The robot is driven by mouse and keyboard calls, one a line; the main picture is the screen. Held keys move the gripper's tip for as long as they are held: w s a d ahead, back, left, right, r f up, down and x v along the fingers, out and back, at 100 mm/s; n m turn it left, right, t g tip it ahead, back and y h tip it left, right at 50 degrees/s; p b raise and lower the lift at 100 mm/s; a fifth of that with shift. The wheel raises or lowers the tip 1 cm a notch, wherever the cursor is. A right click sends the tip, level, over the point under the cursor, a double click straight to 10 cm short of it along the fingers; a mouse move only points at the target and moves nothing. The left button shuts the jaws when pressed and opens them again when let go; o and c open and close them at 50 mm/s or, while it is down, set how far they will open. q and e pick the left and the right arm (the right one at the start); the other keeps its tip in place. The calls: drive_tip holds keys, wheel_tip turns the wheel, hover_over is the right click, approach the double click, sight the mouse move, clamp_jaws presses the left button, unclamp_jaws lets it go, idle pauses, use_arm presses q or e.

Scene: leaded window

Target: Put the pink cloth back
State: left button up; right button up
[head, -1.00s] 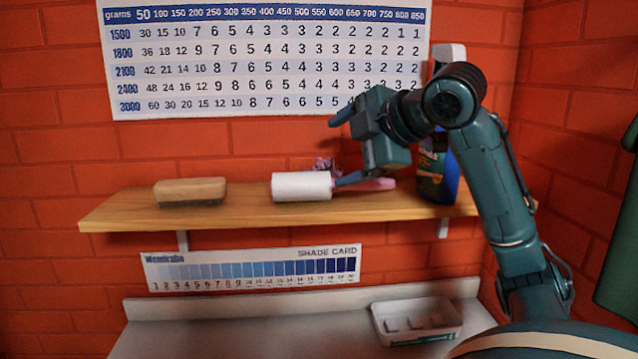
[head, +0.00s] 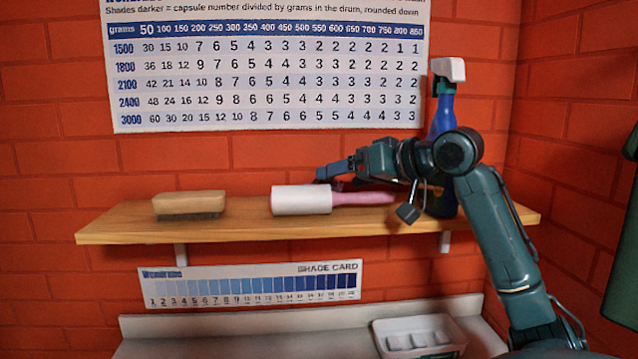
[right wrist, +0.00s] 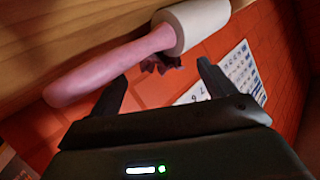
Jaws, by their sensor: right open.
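The cloth (right wrist: 160,63) shows in the right wrist view as a small, dark pinkish crumpled bit beside the white roller, partly hidden by it. In the head view I cannot make it out now, behind the roller and my gripper. My right gripper (head: 363,192) is open at the shelf, over the pink handle of the roller. In the right wrist view its two fingertips (right wrist: 161,73) stand apart, with the cloth between and beyond them. I see nothing held. My left gripper is not in view.
The white roller (head: 301,200) lies on the wooden shelf (head: 250,232), close to my right gripper. A brush (head: 189,203) lies at the left. A blue spray bottle (head: 444,115) stands behind my right arm. A white tray (head: 380,342) sits below. The shelf between brush and roller is clear.

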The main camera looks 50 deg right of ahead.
sight(320, 182)
drive_tip(key=p+x, duration=0.2)
drive_tip(key=x, duration=0.3)
drive_tip(key=shift+w+a, duration=0.1)
drive_tip(key=shift+w, duration=0.3)
drive_tip(key=shift+w+f, duration=0.35)
drive_tip(key=shift+w, duration=0.15)
drive_tip(key=shift+c, duration=0.3)
drive_tip(key=c, duration=1.1)
drive_tip(key=shift+r+p, duration=0.15)
drive_tip(key=shift+p, duration=0.15)
